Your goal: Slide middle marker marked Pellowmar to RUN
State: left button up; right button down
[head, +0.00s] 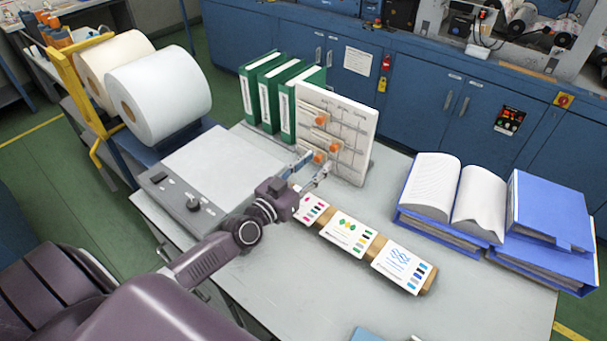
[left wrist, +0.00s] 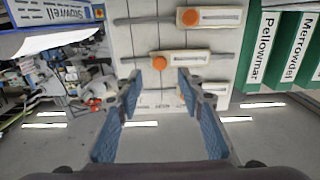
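A pale upright board (head: 358,120) carries three sliding markers with orange knobs. The middle marker's knob (head: 334,147) sits further right than the upper knob (head: 321,119) and lower knob (head: 319,158). My left gripper (head: 316,163) is open in front of the board. The left wrist view is upside down; there the middle knob (left wrist: 159,62) lies between the fingertip lines of my left gripper (left wrist: 159,80), just beyond them, with nothing held. A finger partly covers the upper marker there. Marker labels are not readable.
Green binders (head: 262,88) stand left of the board; one reads Pellowmar (left wrist: 262,50) in the wrist view. A grey flat device (head: 205,175) is at left. Sample cards on a wooden strip (head: 432,287) lie in front. Blue folders (head: 545,215) are at right.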

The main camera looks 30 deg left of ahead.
pick_arm(q)
jog(key=s, duration=0.5)
jog(key=shift+a, duration=0.35)
jog(key=shift+r, duration=0.1)
